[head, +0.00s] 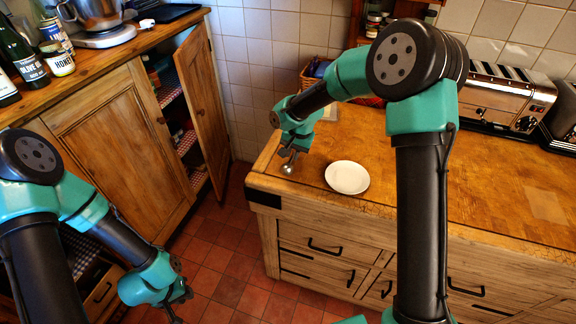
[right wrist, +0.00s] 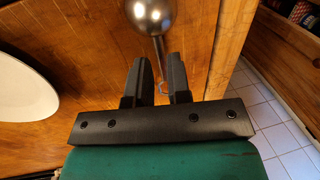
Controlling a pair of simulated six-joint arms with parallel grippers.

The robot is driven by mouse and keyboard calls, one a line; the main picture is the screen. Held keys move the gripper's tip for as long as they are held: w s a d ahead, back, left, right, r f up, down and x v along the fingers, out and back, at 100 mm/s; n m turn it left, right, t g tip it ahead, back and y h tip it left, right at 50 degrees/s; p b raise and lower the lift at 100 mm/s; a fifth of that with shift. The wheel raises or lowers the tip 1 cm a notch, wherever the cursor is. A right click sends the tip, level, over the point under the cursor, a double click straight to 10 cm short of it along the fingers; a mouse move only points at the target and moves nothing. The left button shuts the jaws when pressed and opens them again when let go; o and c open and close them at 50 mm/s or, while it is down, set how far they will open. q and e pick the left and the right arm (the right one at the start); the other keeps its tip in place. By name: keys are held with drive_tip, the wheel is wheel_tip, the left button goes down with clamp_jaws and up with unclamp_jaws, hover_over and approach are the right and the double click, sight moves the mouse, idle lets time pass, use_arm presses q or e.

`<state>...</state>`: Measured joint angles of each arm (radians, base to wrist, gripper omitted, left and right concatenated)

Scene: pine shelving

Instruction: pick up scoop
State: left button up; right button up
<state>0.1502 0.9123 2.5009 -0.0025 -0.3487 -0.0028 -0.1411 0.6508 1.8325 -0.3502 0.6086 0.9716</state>
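The metal scoop lies near the left corner of the wooden counter (head: 460,190); its round bowl (head: 288,169) shows just below my right gripper (head: 291,154) in the head view. In the right wrist view the shiny scoop bowl (right wrist: 152,14) is beyond the fingertips, and its thin handle runs between the two fingers. My right gripper (right wrist: 160,62) looks open, with a gap between the fingers around the handle. My left gripper (head: 180,304) hangs low over the floor at the left, away from the scoop; its fingers are too small and dark to read.
A white plate (head: 347,177) lies on the counter right of the scoop. A toaster (head: 505,98) stands at the back right. The left worktop holds jars, bottles and a mixer (head: 100,15); a cabinet door (head: 203,105) below it hangs open. Red floor tiles separate the two units.

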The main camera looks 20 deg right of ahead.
sight(291, 157)
wheel_tip(291, 157, down, 2)
drive_tip(key=shift+w+a+f, duration=0.1)
drive_tip(key=shift+a+f, duration=0.05)
idle(0.4)
clamp_jaws()
